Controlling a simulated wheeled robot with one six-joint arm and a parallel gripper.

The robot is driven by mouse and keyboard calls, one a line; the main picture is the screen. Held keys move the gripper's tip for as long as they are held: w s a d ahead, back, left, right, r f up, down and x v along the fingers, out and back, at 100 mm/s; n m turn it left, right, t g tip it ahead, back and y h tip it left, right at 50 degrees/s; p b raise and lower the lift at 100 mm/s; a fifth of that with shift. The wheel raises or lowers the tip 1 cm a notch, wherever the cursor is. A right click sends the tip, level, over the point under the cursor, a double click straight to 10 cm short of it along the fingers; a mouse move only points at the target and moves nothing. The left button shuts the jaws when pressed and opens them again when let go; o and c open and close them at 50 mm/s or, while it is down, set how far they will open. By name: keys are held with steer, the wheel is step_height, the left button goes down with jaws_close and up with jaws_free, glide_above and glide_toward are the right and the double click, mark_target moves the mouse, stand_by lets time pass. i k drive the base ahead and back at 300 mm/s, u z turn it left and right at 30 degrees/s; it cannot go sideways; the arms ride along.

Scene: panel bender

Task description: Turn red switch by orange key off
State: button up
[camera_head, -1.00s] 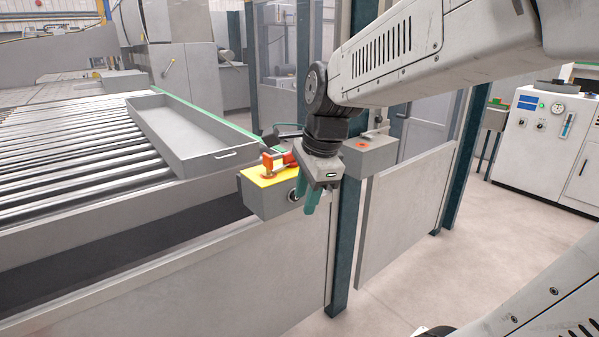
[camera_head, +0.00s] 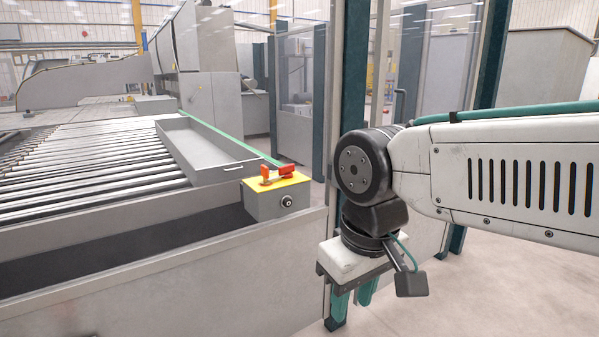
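A grey control box with a yellow top (camera_head: 277,200) stands at the right end of the roller table. On its top are a small upright orange key (camera_head: 265,174) and, just right of it, a red switch (camera_head: 287,170) lying roughly level to the right. My gripper (camera_head: 365,291) hangs downward to the right of the box and lower than its top, apart from it. Its teal fingers show only partly below the wrist plate, in front of a similar-coloured post, so their gap is unclear. It touches neither the switch nor the key.
A round black knob (camera_head: 288,201) sits on the box's front. A grey tray (camera_head: 212,153) lies on the rollers (camera_head: 90,180) behind it. A dark teal post (camera_head: 353,60) with clear panels stands close behind my arm. The space above the box is clear.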

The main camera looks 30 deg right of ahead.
mark_target(286, 171)
steer(key=z, duration=0.3)
steer(key=i, duration=1.25)
steer(key=u, duration=0.3)
